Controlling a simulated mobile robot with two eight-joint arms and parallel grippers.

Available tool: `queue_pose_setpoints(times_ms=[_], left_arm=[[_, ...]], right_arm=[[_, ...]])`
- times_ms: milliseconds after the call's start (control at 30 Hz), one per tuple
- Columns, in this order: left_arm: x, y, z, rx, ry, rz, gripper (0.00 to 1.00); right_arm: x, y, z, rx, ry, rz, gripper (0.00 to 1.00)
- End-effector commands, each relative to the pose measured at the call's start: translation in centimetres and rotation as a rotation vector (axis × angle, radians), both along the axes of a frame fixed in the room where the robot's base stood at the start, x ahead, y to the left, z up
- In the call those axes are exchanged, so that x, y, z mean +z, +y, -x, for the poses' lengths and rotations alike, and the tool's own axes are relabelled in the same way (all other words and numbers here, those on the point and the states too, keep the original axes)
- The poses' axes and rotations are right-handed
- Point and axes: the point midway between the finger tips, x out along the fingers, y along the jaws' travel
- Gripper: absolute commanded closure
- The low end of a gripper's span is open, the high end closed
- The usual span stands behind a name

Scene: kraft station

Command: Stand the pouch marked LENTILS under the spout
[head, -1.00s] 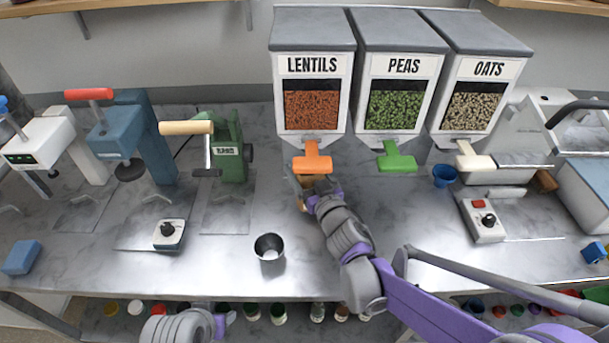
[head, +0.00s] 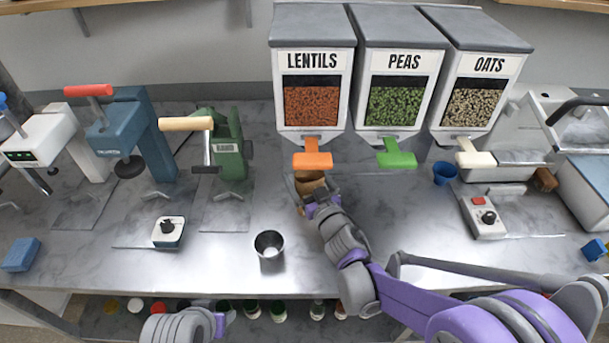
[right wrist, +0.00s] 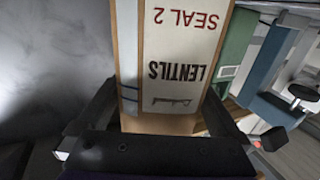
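The brown pouch (head: 309,182) is upright at the counter, just below and in front of the orange lever (head: 312,160) of the LENTILS dispenser (head: 312,95). In the right wrist view the pouch (right wrist: 180,60) shows a pale label reading LENTILS and SEAL 2, upside down in the picture. My right gripper (head: 316,198) has its two fingers on the pouch's sides, and they appear shut on it. The pouch's base and the spout's opening are partly hidden, so I cannot tell whether it touches the counter. My left gripper (head: 222,322) is at the bottom edge, mostly out of view.
A metal cup (head: 269,246) stands in front of the pouch. PEAS (head: 401,95) and OATS (head: 475,100) dispensers stand right of the lentils. A green press (head: 228,150) stands to the left. A blue cup (head: 444,173) is under the oats side.

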Motion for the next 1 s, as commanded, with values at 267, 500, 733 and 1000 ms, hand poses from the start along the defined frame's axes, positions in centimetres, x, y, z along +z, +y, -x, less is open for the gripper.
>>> queue_pose_setpoints(times_ms=[267, 500, 733, 1000], left_arm=[[0.1, 0.0, 0.0, 0.0, 0.0, 0.0, 0.5], [-1.1, 0.0, 0.3, 0.0, 0.005, 0.0, 0.5], [-1.7, 0.0, 0.4, 0.0, 0.008, 0.0, 0.5], [-1.8, 0.0, 0.4, 0.0, 0.008, 0.0, 0.5]], right_arm=[[0.3, -0.4, 0.9, 0.0, 0.0, 0.001, 0.0], [0.1, -2.4, 5.6, -0.002, 0.001, 0.001, 0.0], [0.2, -4.0, 9.5, -0.001, 0.0, 0.001, 0.0], [0.3, -4.6, 11.1, 0.0, 0.0, 0.0, 0.0]])
